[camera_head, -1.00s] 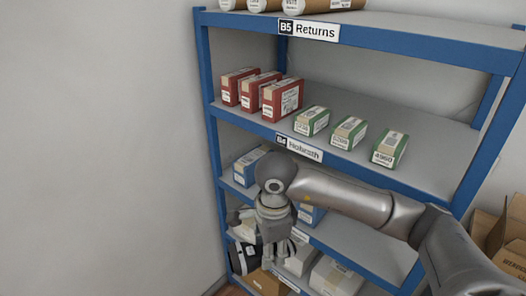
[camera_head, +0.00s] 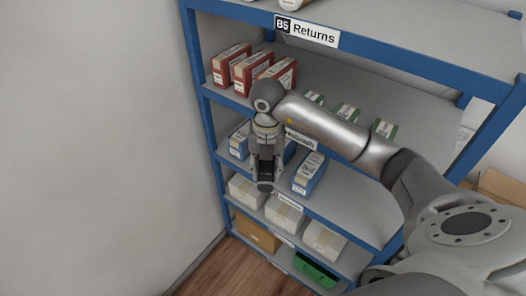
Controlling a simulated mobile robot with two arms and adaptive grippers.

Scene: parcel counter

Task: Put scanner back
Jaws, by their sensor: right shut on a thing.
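My right gripper (camera_head: 266,168) hangs pointing down in front of the blue-framed shelf rack, at the level of the shelf with blue boxes. It is shut on a small dark object, which I take to be the scanner (camera_head: 265,176). The fingers cover its sides, so its full shape is hidden. It is held clear of the boxes in the picture. My left gripper is out of view.
The rack holds red boxes (camera_head: 252,70) and green boxes on an upper shelf, blue boxes (camera_head: 309,173) below, then white boxes (camera_head: 284,213). A brown box (camera_head: 257,234) and a green bin (camera_head: 315,271) are at the bottom. Wood floor (camera_head: 232,272) is clear in front.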

